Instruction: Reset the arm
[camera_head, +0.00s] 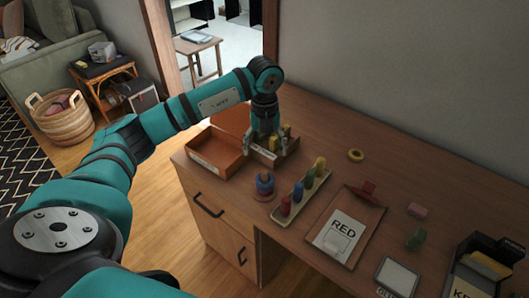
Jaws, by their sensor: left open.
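My left arm reaches in from the left across the picture. Its gripper (267,143) points down over a small box (265,158) on the desk, beside a larger orange-brown open box (217,150). The gripper is open. A yellow piece (286,131) shows close by its right finger; I cannot tell whether they touch. The fingertips are partly hidden at the small box. My right gripper is not in view.
The back right is bare. A wall stands behind.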

